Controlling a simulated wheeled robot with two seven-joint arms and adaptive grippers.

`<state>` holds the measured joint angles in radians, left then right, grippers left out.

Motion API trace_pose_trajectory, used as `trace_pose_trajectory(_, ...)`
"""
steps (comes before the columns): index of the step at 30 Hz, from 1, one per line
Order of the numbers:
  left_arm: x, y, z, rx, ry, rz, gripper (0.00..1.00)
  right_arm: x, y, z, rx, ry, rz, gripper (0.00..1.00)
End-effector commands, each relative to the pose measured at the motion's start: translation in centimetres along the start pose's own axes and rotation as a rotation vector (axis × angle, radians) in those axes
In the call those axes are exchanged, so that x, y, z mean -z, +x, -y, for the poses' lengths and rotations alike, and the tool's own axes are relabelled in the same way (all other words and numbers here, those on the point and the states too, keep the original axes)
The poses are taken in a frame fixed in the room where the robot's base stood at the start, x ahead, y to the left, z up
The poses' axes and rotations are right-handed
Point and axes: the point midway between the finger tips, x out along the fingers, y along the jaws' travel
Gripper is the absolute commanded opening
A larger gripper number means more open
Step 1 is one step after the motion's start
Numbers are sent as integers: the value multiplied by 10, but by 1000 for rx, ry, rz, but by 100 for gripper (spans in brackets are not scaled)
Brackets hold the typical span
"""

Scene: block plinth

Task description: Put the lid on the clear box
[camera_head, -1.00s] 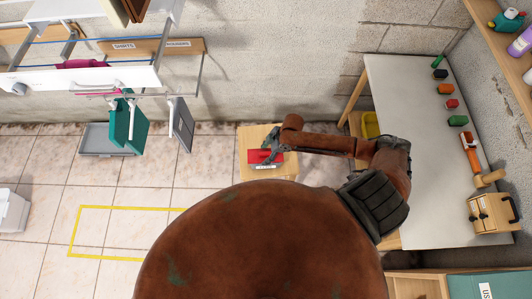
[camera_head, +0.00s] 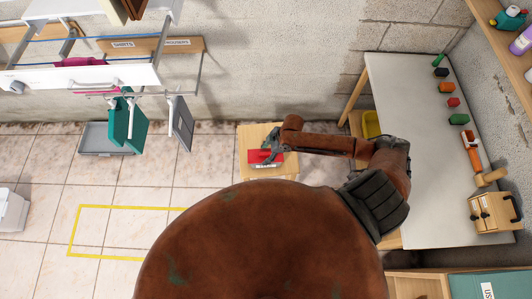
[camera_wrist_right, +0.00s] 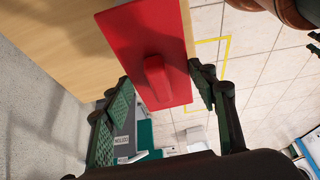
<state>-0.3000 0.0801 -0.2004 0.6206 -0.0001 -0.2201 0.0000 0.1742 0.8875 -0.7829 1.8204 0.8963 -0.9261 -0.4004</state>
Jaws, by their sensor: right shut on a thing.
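The red lid (camera_head: 264,156) is a flat rectangular plate with a raised bar handle. It is over the wooden plinth (camera_head: 247,138) in the head view. In the right wrist view the lid (camera_wrist_right: 131,32) fills the top middle, its handle toward me. My right gripper (camera_head: 270,149) is at the lid and shut on it. Its fingers flank the handle in the wrist view (camera_wrist_right: 164,90). My left gripper is not in view.
A grey table (camera_head: 415,140) with a row of small coloured items stands to the right. A drying rack (camera_head: 85,78) hangs at upper left above a grey tray (camera_head: 97,142). Yellow tape (camera_head: 78,228) marks clear tiled floor at left. A block wall is behind the plinth.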

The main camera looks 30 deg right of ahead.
Motion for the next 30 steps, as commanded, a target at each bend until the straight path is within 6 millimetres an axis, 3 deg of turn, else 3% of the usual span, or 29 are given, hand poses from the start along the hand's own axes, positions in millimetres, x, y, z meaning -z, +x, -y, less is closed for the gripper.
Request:
trace_pose_trajectory(13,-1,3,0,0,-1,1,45,-2,5,0,0,-1,0,29)
trace_pose_trajectory(14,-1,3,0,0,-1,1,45,-2,5,0,0,-1,0,54)
trace_pose_trajectory(22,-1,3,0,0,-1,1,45,-2,5,0,0,0,0,72)
trace_pose_trajectory(30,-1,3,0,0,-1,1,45,-2,5,0,0,0,0,77)
